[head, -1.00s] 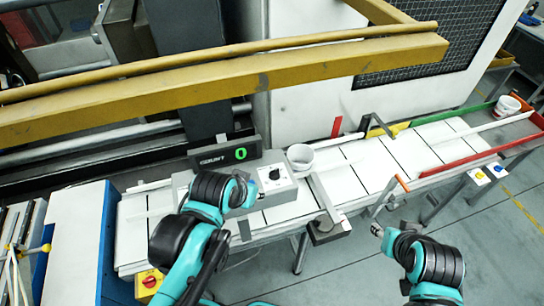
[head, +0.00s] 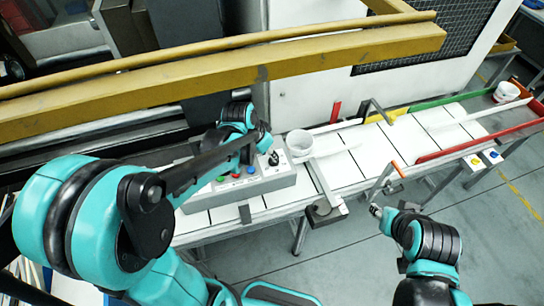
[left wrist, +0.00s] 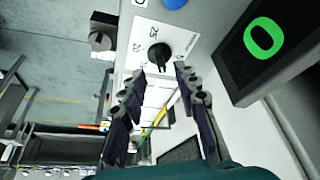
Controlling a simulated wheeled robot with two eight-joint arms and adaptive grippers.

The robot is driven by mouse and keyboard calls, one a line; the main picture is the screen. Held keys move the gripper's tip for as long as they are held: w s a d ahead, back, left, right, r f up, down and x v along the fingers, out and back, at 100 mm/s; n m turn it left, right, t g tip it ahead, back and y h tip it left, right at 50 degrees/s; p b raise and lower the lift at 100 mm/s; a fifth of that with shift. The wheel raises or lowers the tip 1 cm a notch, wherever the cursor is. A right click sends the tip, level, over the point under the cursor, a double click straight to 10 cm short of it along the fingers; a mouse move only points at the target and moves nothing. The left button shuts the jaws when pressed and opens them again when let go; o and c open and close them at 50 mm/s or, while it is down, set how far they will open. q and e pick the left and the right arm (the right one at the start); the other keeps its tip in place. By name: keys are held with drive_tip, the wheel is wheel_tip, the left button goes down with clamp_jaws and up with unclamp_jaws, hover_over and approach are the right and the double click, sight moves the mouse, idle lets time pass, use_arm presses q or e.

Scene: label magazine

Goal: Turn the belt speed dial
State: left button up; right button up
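The belt speed dial is a black knob (head: 273,158) on the white panel of the grey control box (head: 265,184). In the left wrist view the dial (left wrist: 160,55) sits just beyond and between my fingertips, with numbers printed around it. My left gripper (left wrist: 161,74) is open, its two black fingers spread to either side of the dial, with nothing held. In the head view my left gripper (head: 264,140) is above the box beside the dial, partly hidden by its own arm. My right gripper (head: 376,210) is at the lower right, away from the box; its fingers are too small to read.
Coloured buttons, including a red one (head: 236,173), sit left of the dial. A white tub (head: 299,143) stands just right of the box on the conveyor (head: 378,160). A counter display (left wrist: 264,38) reads green 0. A yellow beam (head: 220,66) crosses behind.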

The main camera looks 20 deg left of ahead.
use_arm(q)
drive_tip(key=x, duration=0.4)
drive_tip(key=shift+w+f, duration=0.1)
drive_tip(key=shift+f, duration=0.05)
clamp_jaws()
drive_tip(key=shift+b, duration=0.35)
